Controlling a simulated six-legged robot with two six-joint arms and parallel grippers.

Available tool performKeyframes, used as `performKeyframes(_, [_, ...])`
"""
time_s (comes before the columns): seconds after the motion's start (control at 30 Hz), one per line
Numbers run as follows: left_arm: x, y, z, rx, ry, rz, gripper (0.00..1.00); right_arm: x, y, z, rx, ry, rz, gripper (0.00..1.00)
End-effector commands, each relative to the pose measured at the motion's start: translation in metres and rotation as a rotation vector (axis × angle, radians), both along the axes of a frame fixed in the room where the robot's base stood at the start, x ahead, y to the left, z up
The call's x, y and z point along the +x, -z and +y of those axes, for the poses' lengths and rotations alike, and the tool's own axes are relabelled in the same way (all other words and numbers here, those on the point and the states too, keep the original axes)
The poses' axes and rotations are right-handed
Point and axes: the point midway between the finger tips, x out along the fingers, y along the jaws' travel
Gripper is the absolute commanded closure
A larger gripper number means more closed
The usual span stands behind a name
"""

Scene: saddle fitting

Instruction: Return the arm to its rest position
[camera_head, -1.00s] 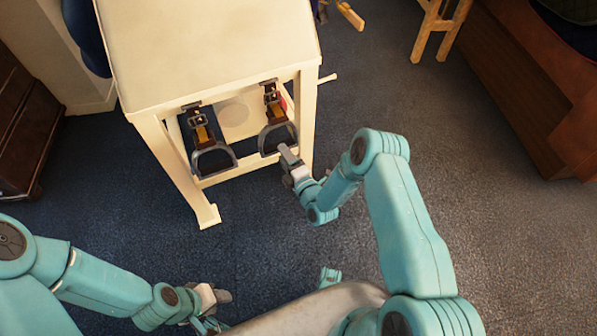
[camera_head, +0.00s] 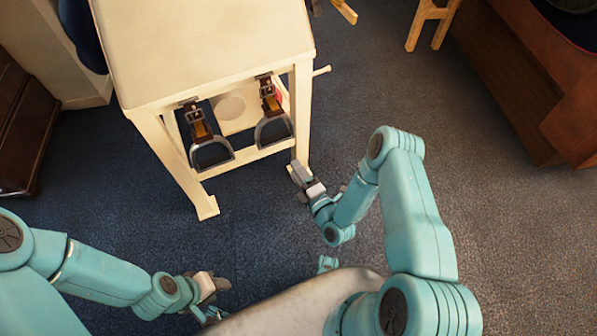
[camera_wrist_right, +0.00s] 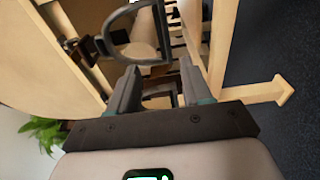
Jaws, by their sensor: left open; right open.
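My right gripper (camera_head: 300,178) is open and empty in the head view, apart from the cream wooden stand and below its right stirrup. In the right wrist view my right gripper (camera_wrist_right: 158,92) shows two parted jaws, with a grey stirrup (camera_wrist_right: 113,38) beyond them. My left gripper (camera_head: 212,290) is at the bottom left of the head view, open, low beside my own body; its fingers are small there. The left stirrup (camera_head: 229,155) and right stirrup (camera_head: 288,124) hang on straps from the stand's front.
The cream stand (camera_head: 205,50) fills the upper middle, its splayed foot (camera_head: 207,207) reaching forward. Dark wooden furniture stands at the left (camera_head: 25,130) and a reddish wooden piece (camera_head: 530,90) at the right. The carpet (camera_head: 480,210) on the right is clear.

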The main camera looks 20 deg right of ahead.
Motion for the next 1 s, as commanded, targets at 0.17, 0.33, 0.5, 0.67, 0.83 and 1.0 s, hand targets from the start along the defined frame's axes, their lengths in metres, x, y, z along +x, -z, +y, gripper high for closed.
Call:
performKeyframes(0.17, [0.0,0.0,0.0,0.0,0.0,0.0,0.57,0.0,0.0,0.0,0.0,0.0,0.0,0.51])
performKeyframes(0.33, [0.0,0.0,0.0,0.0,0.0,0.0,0.57,0.0,0.0,0.0,0.0,0.0,0.0,0.51])
performKeyframes(0.5, [0.0,0.0,0.0,0.0,0.0,0.0,0.57,0.001,0.0,0.001,0.0,-0.002,-0.001,0.51])
performKeyframes(0.67, [0.0,0.0,0.0,0.0,0.0,0.0,0.57,0.019,-0.029,0.012,-0.023,-0.043,-0.062,0.51])
performKeyframes(0.83, [0.0,0.0,0.0,0.0,0.0,0.0,0.57,0.037,-0.083,0.045,0.016,-0.133,0.048,0.51])
performKeyframes(1.0, [0.0,0.0,0.0,0.0,0.0,0.0,0.57,0.002,-0.059,0.068,0.398,-0.098,0.524,0.51])
